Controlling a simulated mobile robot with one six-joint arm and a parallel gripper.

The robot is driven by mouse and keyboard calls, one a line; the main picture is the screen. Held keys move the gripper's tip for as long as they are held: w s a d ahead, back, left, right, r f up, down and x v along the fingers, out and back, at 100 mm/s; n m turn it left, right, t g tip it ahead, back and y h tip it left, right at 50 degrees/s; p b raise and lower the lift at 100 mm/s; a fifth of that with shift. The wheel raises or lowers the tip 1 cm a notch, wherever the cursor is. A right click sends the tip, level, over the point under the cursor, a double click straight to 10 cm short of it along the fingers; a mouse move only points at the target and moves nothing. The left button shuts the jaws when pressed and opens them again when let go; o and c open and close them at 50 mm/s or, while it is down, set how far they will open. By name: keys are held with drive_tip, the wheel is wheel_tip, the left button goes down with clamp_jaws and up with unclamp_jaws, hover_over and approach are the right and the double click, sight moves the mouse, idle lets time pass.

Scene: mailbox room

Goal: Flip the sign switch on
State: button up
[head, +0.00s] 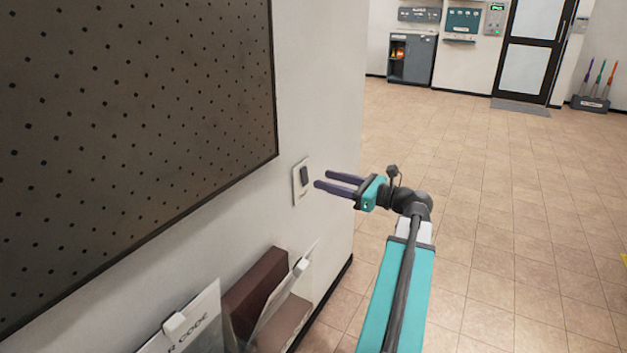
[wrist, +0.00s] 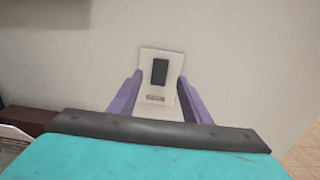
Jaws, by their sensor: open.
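The sign switch is a white wall plate (head: 297,192) with a dark rocker (head: 304,175), on the white wall to the left of my gripper in the head view. In the wrist view the rocker (wrist: 160,72) sits on the plate (wrist: 152,58), with a small label below it too blurred to read. My gripper (head: 322,180) is open and empty, its two purple fingers pointing at the plate with a small gap left. In the wrist view the fingers (wrist: 157,90) frame the plate's lower part left and right. I cannot tell which way the rocker is tipped.
A dark pegboard (head: 130,120) hangs on the wall left of the switch. The wall ends just right of the switch; open tiled floor (head: 480,190) lies beyond.

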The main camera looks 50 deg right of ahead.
sight(305, 174)
drive_tip(key=shift+b+x, duration=0.55)
drive_tip(key=shift+x, duration=2.2)
drive_tip(key=c, duration=1)
drive_tip(key=shift+c, duration=0.2)
drive_tip(key=shift+f+t+p, duration=0.2)
drive_tip(key=shift+t+p, duration=0.35)
drive_tip(key=shift+t, duration=0.05)
drive_tip(key=shift+f+t+y+p, duration=0.3)
drive_tip(key=shift+t+y, duration=0.1)
drive_tip(key=shift+t, duration=0.6)
